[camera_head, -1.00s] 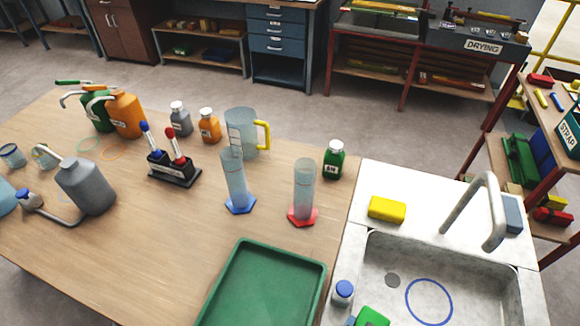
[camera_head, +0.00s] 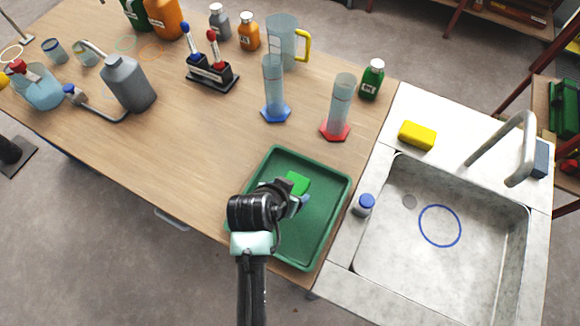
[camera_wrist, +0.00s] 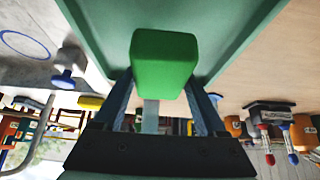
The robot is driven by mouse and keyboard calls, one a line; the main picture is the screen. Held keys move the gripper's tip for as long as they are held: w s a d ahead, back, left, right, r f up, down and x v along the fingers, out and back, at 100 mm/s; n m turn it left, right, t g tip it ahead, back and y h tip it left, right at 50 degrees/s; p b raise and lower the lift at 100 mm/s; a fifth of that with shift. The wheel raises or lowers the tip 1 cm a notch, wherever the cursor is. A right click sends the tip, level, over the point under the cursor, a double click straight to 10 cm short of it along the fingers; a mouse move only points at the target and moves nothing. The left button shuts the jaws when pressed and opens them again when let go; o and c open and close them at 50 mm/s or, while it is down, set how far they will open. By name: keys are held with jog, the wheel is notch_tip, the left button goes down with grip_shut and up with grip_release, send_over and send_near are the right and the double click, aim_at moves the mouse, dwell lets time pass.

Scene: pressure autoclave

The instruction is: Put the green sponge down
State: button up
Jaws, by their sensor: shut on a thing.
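The green sponge (camera_head: 298,183) is a small bright green block. My gripper (camera_head: 292,199) is shut on it, above the green tray (camera_head: 313,238). The wrist view shows the sponge (camera_wrist: 165,62) between the two fingers of my gripper (camera_wrist: 166,92), with the green tray (camera_wrist: 100,35) beyond it. I cannot tell whether the sponge touches the tray. My arm covers part of the tray's left side in the head view.
A yellow sponge (camera_head: 417,135) lies behind the basin. Cylinders with a red base (camera_head: 337,130) and a blue base (camera_head: 275,112) stand behind the tray.

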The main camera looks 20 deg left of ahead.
jog(key=shift+f, duration=2.4)
jog(key=shift+f, duration=0.15)
jog(key=o, duration=1.1)
jog(key=shift+o, duration=0.2)
jog(key=v, duration=1.2)
jog(key=shift+r, duration=0.2)
